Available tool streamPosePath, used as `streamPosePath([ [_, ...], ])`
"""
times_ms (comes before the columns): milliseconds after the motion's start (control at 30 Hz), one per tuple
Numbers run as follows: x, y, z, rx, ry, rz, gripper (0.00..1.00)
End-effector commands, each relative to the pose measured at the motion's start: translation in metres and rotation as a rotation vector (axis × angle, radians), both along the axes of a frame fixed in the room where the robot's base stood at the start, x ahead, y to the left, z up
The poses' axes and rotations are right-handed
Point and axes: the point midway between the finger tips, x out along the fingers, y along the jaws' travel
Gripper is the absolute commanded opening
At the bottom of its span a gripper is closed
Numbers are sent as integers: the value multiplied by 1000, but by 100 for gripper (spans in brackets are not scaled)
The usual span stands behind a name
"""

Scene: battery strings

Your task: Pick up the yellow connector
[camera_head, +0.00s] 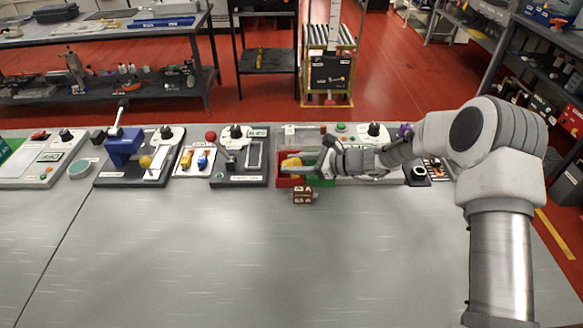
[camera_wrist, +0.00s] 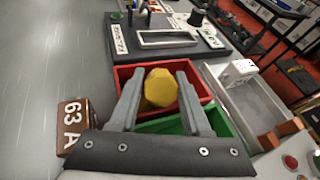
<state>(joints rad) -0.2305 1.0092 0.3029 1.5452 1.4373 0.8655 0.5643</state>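A rounded, many-sided yellow piece (camera_wrist: 160,88) lies in a red bin (camera_wrist: 201,82); the head view shows it small, in the red bin (camera_head: 284,183). I cannot tell if it is the yellow connector. My gripper (camera_wrist: 161,76) is open, with one finger on each side of the yellow piece; contact is not clear. In the head view my gripper (camera_head: 308,166) reaches over the bins from the right. Another small yellow piece (camera_head: 187,159) stands beside a blue one (camera_head: 203,160) on a white panel further left.
A green bin (camera_wrist: 222,122) adjoins the red one under my fingers. A brown block marked 63 A (camera_head: 303,196) sits just in front of the bins. Devices with levers and knobs line the bench's back edge (camera_head: 130,165). The bench's front (camera_head: 220,260) is clear.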

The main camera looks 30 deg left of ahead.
Motion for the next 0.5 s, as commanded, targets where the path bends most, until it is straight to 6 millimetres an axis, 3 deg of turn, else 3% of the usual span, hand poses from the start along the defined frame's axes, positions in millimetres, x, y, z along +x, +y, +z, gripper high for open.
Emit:
streamPosePath([
  [33,0,0,0,0,0,0,34],
  [233,0,0,0,-1,0,0,0],
  [500,0,-1,-1,-2,-1,-1,0],
])
